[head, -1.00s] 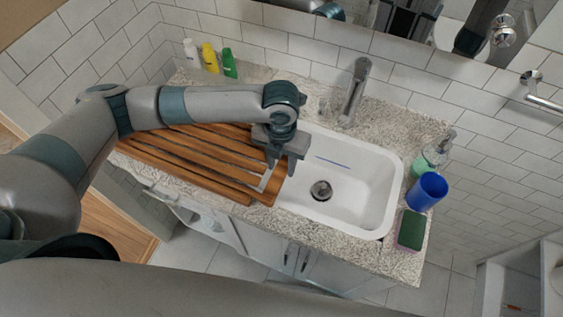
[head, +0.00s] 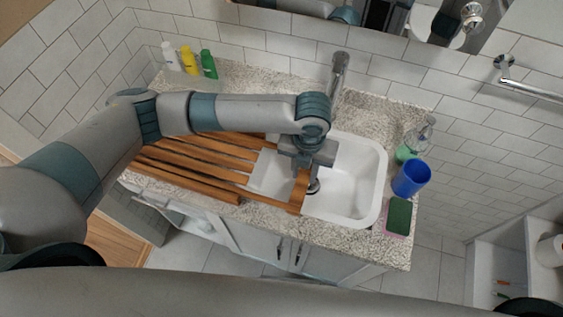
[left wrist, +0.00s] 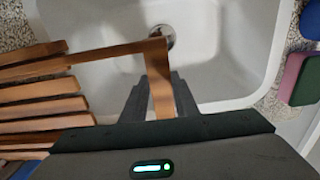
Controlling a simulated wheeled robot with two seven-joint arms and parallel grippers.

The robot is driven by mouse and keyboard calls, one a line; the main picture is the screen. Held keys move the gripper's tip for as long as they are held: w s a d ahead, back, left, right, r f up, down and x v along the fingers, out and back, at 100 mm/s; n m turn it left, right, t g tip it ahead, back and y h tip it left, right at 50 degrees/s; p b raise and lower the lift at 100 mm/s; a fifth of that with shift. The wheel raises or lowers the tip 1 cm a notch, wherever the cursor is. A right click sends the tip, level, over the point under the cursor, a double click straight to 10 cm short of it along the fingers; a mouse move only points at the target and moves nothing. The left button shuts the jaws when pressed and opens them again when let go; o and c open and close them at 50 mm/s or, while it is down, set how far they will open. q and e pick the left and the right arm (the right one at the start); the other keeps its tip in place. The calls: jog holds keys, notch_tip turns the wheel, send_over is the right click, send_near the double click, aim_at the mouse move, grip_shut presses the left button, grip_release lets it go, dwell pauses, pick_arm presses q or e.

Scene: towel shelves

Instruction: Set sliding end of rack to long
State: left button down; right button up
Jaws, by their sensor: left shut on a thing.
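The wooden slatted rack (head: 195,173) lies across the counter at the left and reaches over the sink. Its sliding end (head: 299,190) is a wooden crossbar over the basin, with a gap of white sink between it and most of the slats. My left gripper (head: 308,168) is shut on this crossbar. In the left wrist view the crossbar (left wrist: 158,75) runs between the two fingers, with the slats (left wrist: 40,105) to the left. The arm hides part of the rack's far side. My right gripper does not show.
The white sink (head: 350,185) has its faucet (head: 338,75) behind and bare basin right of the crossbar. A blue cup (head: 411,179), soap bottle (head: 413,142) and green sponge (head: 398,217) stand at the right. Several small bottles (head: 189,60) stand at the back left.

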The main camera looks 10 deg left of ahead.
pick_arm(q)
jog(key=d, duration=0.4)
jog(key=s+d, duration=0.1)
jog(key=shift+d, duration=0.4)
dwell(0.6)
jog(key=c, duration=1.7)
grip_release()
jog(key=shift+o, duration=0.2)
jog(key=shift+r, duration=0.1)
notch_tip(320, 180, up, 17)
jog(key=b, duration=0.4)
jog(key=shift+r, duration=0.15)
jog(key=shift+a, duration=0.1)
